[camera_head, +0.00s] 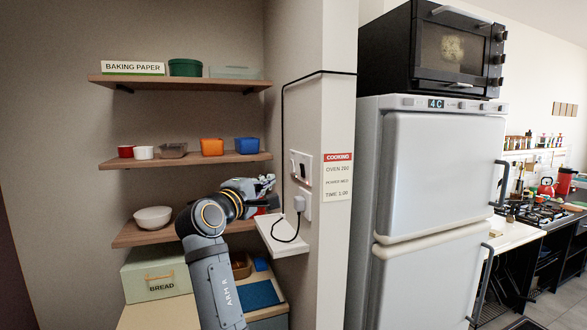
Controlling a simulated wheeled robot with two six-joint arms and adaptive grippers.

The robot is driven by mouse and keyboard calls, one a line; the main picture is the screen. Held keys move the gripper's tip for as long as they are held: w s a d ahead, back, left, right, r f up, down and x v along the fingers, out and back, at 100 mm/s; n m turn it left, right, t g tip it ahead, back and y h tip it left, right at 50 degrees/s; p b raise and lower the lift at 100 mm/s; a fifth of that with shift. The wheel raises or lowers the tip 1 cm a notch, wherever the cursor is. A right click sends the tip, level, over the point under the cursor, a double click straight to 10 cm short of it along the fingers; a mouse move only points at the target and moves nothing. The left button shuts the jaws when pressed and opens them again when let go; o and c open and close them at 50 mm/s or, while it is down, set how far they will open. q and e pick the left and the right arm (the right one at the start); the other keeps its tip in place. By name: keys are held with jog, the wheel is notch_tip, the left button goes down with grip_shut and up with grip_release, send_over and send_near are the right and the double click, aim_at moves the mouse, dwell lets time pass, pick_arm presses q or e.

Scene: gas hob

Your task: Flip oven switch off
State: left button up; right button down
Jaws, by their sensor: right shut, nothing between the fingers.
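A white wall plate with the oven switch (301,167) is on the side face of the wall, right of the shelves. A small reddish mark shows near the switch; its on or off position is too small to tell. My right gripper (270,183) is shut and empty, left of the switch plate and at about its height. A gap shows between the fingertips and the plate in the picture. The oven (455,48) is black and stands on top of the fridge. My left gripper is not in view.
A socket with a white plug (299,204) sits below the switch, with a black cable. A white ledge (272,238) juts out beneath. Shelves (180,160) with bowls and containers lie left, behind my arm. The fridge (440,160) stands right, past a cooking note (338,178).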

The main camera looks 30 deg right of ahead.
jog(key=w+d+r+p, duration=0.1)
jog(key=w+d+p, duration=0.2)
jog(key=d, duration=0.7)
jog(key=shift+d+p, duration=0.15)
jog(key=shift+p, duration=0.65)
jog(key=shift+s+d+r+m+g+p, duration=0.1)
jog(key=shift+d+r+m+g+p, duration=0.1)
jog(key=shift+r+m+g+p, duration=0.3)
jog(key=shift+a+f+t+y, duration=0.15)
jog(key=shift+f+t+y, duration=0.15)
jog(key=shift+f+t, duration=0.1)
send_near(301, 167)
jog(key=shift+s+a, duration=0.15)
jog(key=shift+a, duration=0.35)
